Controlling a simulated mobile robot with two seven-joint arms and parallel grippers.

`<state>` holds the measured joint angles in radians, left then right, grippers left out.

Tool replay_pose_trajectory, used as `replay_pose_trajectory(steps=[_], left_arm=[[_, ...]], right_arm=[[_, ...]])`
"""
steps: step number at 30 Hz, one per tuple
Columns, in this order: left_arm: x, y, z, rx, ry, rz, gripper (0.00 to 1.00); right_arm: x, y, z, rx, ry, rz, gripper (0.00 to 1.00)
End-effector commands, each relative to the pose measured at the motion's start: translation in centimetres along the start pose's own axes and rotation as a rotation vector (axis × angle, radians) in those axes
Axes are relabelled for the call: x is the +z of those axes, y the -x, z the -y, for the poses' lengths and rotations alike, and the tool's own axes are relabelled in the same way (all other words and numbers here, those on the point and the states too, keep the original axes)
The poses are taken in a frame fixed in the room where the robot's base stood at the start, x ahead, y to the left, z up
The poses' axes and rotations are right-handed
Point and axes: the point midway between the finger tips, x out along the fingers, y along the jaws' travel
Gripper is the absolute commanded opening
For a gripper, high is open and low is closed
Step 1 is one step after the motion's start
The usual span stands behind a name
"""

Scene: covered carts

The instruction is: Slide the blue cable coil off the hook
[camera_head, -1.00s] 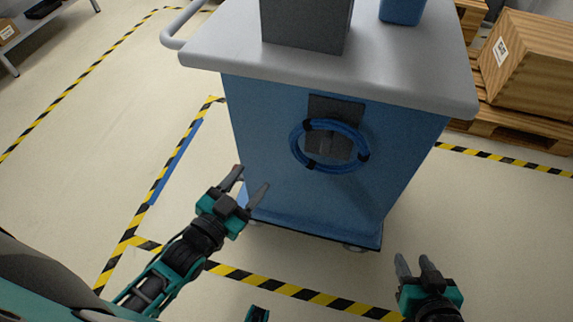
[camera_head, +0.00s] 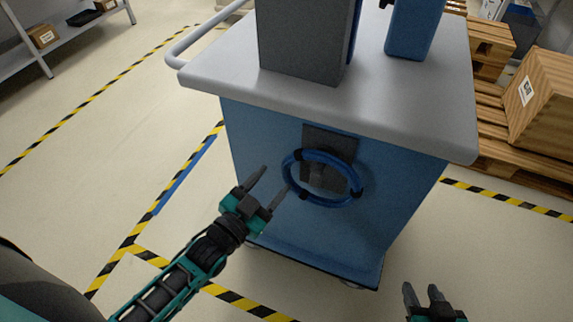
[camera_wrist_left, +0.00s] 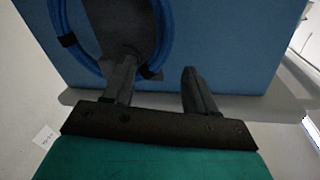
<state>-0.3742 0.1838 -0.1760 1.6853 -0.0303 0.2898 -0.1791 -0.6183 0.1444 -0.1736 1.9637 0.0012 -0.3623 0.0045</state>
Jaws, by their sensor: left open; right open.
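The blue cable coil (camera_head: 353,181) with black ties hangs on a dark plate (camera_head: 333,138) on the front side of the blue cart (camera_head: 262,134). The hook itself is hard to make out against the plate. In the left wrist view part of the coil (camera_wrist_left: 75,56) shows at upper left, with the dark plate (camera_wrist_left: 122,30) inside its ring. My left gripper (camera_head: 272,184) is open and empty, just left of the coil in the head view. My right gripper (camera_head: 421,290) is open and empty at the lower right, in front of the cart and well away from the coil.
The cart's grey top (camera_head: 224,64) overhangs the coil and carries a dark grey box (camera_head: 300,45) and a blue container (camera_head: 412,30). A wooden crate (camera_head: 548,105) on pallets stands at right. A shelf (camera_head: 55,40) is at far left. The floor left of the cart is clear.

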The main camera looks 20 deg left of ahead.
Motion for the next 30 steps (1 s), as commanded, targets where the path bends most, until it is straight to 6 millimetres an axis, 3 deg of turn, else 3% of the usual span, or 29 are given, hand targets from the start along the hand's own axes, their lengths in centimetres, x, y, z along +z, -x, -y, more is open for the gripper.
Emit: replay_pose_trajectory(steps=[6, 12, 26, 30], left_arm=[[0.0, -4.5, 0.0, -0.001, 0.000, -0.002, 0.57], [0.0, -7.1, 0.0, 0.000, 0.001, 0.000, 0.57], [0.0, -8.1, 0.0, 0.000, 0.001, 0.001, 0.57], [0.0, -8.1, 0.0, 0.000, 0.001, 0.001, 0.43]], right_arm=[[0.1, -0.2, 0.2, -0.005, -0.003, -0.002, 0.43], [0.4, -0.3, 0.4, -0.008, -0.004, 0.006, 0.43], [0.1, -0.4, 0.4, -0.009, -0.004, 0.001, 0.43], [0.1, -0.4, 0.4, -0.009, -0.004, -0.001, 0.43]])
